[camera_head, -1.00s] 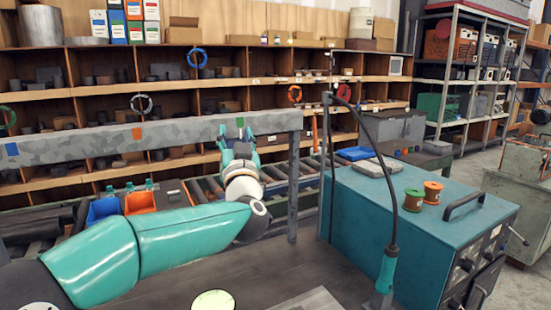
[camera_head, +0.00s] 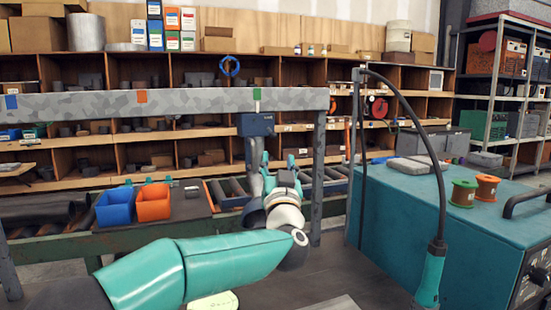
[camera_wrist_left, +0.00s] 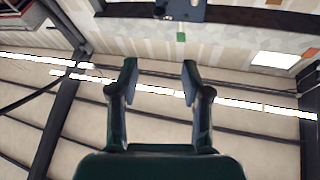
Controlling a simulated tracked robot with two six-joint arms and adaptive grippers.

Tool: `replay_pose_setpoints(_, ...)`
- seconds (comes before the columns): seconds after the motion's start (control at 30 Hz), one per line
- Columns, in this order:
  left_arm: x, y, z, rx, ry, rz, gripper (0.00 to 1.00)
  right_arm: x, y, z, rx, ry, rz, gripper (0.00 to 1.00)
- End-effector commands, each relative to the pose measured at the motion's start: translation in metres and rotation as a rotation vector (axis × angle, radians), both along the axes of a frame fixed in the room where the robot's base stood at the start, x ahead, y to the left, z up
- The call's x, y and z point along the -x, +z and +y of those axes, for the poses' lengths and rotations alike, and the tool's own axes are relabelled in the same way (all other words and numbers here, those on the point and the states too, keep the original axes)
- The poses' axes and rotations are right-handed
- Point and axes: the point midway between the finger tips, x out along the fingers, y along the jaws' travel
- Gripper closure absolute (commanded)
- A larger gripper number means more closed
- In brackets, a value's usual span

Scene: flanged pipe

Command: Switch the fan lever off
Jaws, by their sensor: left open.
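A dark blue box (camera_head: 255,124) is on the grey speckled beam, under a green tag (camera_head: 257,95). A blue-grey bar (camera_head: 254,155) hangs below it; I cannot tell for sure whether this is the fan lever. My left gripper (camera_head: 281,168) is in front of the bar, slightly right of and below the box in the picture. Its wrist hides the bar's lower end. In the left wrist view, the gripper (camera_wrist_left: 156,80) has its fingers apart with nothing between them. The box (camera_wrist_left: 182,9) shows at the top edge there, beyond the fingertips. My right gripper is not in view.
The speckled beam (camera_head: 190,100) crosses above the gripper, with a grey post (camera_head: 318,180) close at its right. Blue and orange bins (camera_head: 153,202) stand left on the conveyor. A teal machine (camera_head: 400,215) with spools and a black hose (camera_head: 420,125) fills the right.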

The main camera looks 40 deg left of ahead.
Motion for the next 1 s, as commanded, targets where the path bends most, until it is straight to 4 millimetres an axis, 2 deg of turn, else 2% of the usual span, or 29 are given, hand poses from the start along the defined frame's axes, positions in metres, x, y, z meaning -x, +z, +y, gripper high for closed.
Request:
replay_pose_setpoints(0.03,0.001,-0.019,0.000,0.000,0.001,0.000,0.52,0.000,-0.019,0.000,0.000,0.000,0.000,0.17)
replay_pose_setpoints(0.13,0.001,-0.026,0.002,0.000,0.003,-0.001,0.52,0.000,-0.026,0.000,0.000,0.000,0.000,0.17)
replay_pose_setpoints(0.27,0.000,-0.026,0.005,0.000,0.006,0.000,0.52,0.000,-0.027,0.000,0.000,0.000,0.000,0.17)
replay_pose_setpoints(0.47,-0.014,-0.016,0.021,0.000,0.009,0.001,0.52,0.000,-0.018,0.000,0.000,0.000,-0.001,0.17)
replay_pose_setpoints(1.0,-0.080,0.025,0.092,-0.001,0.010,0.001,0.52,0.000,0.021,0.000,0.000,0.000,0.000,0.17)
